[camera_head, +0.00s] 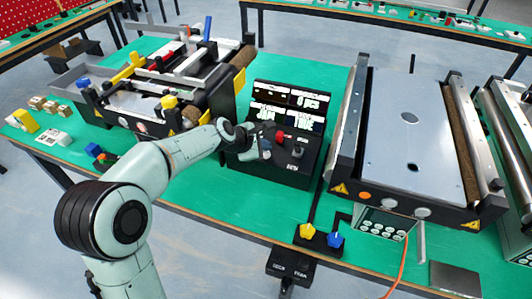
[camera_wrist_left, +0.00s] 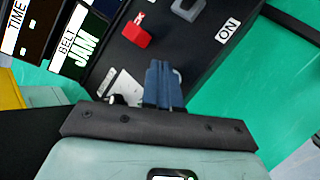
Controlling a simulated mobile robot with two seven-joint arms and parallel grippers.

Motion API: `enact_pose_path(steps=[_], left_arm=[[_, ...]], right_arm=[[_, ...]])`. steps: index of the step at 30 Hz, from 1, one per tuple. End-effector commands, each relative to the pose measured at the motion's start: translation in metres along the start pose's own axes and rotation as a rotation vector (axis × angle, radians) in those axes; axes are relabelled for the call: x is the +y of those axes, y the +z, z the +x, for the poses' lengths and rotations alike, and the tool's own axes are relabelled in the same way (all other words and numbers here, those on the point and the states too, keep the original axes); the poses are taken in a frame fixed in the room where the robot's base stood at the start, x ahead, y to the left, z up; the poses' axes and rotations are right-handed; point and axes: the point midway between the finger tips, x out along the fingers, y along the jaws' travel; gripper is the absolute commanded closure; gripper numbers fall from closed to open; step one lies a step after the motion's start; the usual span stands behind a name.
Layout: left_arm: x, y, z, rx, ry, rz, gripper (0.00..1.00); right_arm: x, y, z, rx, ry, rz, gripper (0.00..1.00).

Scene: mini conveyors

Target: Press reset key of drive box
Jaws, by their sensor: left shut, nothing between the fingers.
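The drive box (camera_head: 275,170) is a black box in the middle of the green table, with a sloped top and a display (camera_head: 288,105) reading "JAM" and "TIME". A red key (camera_wrist_left: 136,32) and a grey lever (camera_wrist_left: 188,8) stand on its top in the left wrist view. The red key also shows in the head view (camera_head: 279,135). My left gripper (camera_wrist_left: 163,68) is shut and empty, its dark blue fingertips over the box's top near a white label (camera_wrist_left: 122,88). The fingers hide part of that label. I cannot tell whether they touch the box. The right gripper is out of view.
A conveyor with a grey plate (camera_head: 405,125) stands right of the box, and another machine (camera_head: 150,95) stands at the left. A yellow and a blue button (camera_head: 336,239) sit near the front edge. Green table is bare in front of the box.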

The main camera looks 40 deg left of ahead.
Motion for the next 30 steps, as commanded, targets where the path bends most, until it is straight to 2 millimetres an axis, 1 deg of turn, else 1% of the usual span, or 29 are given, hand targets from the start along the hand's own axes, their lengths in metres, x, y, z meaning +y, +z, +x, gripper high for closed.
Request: enact_pose_path(steps=[30], left_arm=[[-0.0052, -0.0051, 0.0072, 0.0, 0.0, -0.001, 1.0]], right_arm=[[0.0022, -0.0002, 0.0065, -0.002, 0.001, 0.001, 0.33]])
